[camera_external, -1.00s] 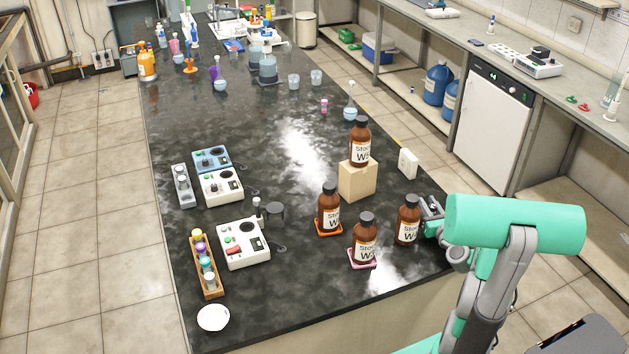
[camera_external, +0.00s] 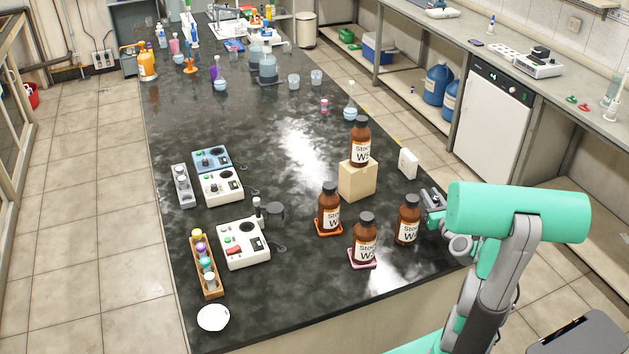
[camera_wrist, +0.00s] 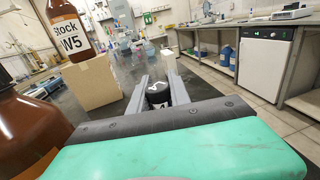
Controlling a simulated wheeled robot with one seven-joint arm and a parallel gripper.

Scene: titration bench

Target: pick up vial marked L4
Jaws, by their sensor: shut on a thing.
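In the wrist view, a small vial with a black cap (camera_wrist: 158,96) sits between the two fingers of my gripper (camera_wrist: 159,84). A white mark shows on the cap, and a label below it is only partly visible and hard to read. My gripper is shut on this vial. In the external view my gripper (camera_external: 431,199) is at the right edge of the dark bench, just right of a brown stock bottle (camera_external: 408,221). The vial cannot be made out there.
Brown bottles stand close by on an orange coaster (camera_external: 329,231) and a pink coaster (camera_external: 363,264). Bottle W5 (camera_wrist: 66,34) stands on a cardboard-coloured block (camera_wrist: 92,82). A white box (camera_external: 408,163) lies behind my gripper. A vial rack (camera_external: 211,287) is far left.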

